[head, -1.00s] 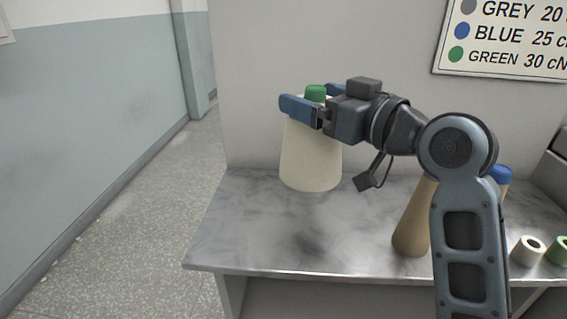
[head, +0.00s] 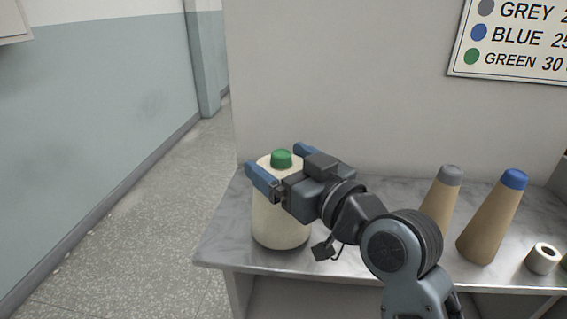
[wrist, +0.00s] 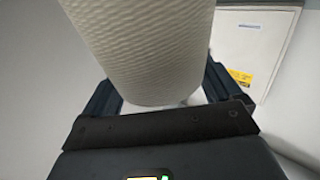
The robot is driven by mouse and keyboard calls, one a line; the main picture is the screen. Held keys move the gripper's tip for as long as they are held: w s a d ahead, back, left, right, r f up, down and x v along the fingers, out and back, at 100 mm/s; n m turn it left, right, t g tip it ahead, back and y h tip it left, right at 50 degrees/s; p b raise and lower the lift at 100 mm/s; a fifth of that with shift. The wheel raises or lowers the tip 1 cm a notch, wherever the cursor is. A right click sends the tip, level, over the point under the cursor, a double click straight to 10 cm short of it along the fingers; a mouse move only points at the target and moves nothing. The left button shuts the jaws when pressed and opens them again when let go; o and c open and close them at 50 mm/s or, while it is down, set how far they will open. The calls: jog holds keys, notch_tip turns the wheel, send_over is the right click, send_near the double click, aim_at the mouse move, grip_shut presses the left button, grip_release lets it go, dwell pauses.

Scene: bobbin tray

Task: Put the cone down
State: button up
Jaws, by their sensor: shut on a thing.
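The cone (head: 279,222) is wound with cream yarn and has a green tip. It is upright at the left end of the grey marbled worktop (head: 222,225), near the front edge. My gripper (head: 281,172) is shut on its upper part, one blue finger on each side. I cannot tell whether its base touches the worktop. In the wrist view the cream yarn (wrist: 150,50) fills the space between the fingers.
A grey-tipped cone (head: 441,200) and a blue-tipped cone (head: 492,220), both tan, stand on the right of the worktop. A tension sign (head: 515,45) hangs on the wall behind. The worktop's left edge is close to the held cone.

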jog(key=shift+r, duration=0.1)
jog(key=o, duration=1.5)
jog(key=shift+f, duration=0.2)
jog(key=shift+r, duration=0.15)
jog(key=b+v, duration=0.1)
jog(key=v, duration=1.1)
jog(key=shift+d, duration=0.1)
